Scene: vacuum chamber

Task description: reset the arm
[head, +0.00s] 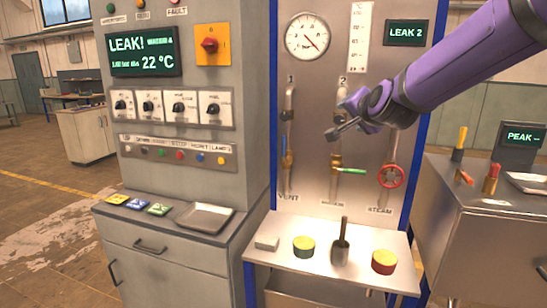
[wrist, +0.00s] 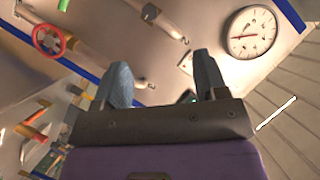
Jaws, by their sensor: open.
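My purple arm (head: 455,62) reaches in from the upper right of the head view. My gripper (head: 341,118) is in front of the upright metal panel (head: 300,80), near the middle pipe and below the thermometer strip. In the wrist view its two blue-grey fingers (wrist: 163,78) stand apart with nothing between them. Whether the fingers touch the pipe behind them cannot be told from the head view, but no contact shows.
The panel bears a pressure gauge (head: 307,36), a blue-handled valve (head: 287,158), a green-handled valve (head: 350,171) and a red handwheel (head: 391,176). The left cabinet's screen (head: 143,52) reads LEAK!

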